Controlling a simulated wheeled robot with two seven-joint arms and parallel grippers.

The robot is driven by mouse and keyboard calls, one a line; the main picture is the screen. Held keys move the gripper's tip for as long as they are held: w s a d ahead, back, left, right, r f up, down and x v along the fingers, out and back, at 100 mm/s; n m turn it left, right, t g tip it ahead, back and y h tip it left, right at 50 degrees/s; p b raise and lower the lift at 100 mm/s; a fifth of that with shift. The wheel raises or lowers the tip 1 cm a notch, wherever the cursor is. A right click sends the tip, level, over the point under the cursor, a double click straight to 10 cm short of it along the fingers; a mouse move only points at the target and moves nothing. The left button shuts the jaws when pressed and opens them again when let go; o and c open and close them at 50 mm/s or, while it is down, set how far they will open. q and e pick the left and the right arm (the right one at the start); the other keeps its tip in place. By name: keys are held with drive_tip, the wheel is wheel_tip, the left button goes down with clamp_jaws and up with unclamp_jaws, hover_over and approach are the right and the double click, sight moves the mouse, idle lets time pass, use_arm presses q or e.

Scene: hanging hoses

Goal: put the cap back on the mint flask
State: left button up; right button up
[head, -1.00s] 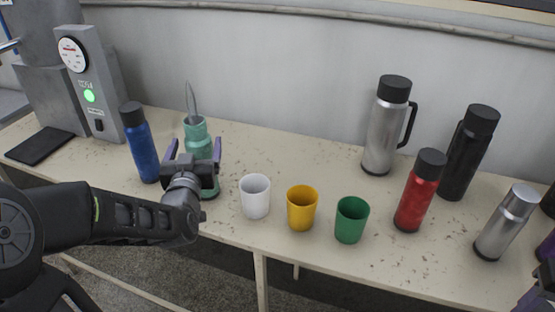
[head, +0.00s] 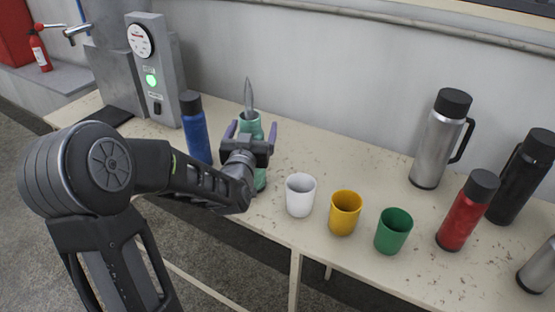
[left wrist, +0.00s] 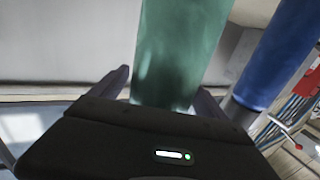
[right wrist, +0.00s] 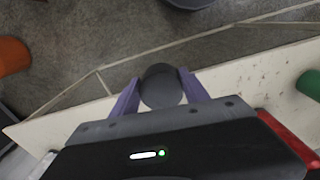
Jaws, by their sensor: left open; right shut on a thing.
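The mint flask (head: 251,125) stands upright and uncapped on the table, left of the white cup. A grey pointed thing (head: 248,94) sticks up at its mouth; whether it is inside or behind is unclear. My left gripper (head: 250,137) is open with its purple fingers on either side of the flask. The left wrist view shows the mint body (left wrist: 180,50) between the fingers. My right gripper (right wrist: 160,78) is shut on a dark round cap (right wrist: 161,88), seen from the right wrist over the table's edge. The right gripper is outside the head view.
A blue flask (head: 195,135) stands close left of the mint flask. White (head: 300,196), yellow (head: 344,214) and green (head: 393,232) cups stand to the right, then red (head: 466,212), silver (head: 436,145) and black (head: 520,180) flasks. A grey gauge machine (head: 152,75) is at left.

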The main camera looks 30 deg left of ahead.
use_arm(q)
drive_tip(key=shift+c, duration=0.2)
clamp_jaws()
drive_tip(key=shift+r, duration=0.15)
idle(0.7)
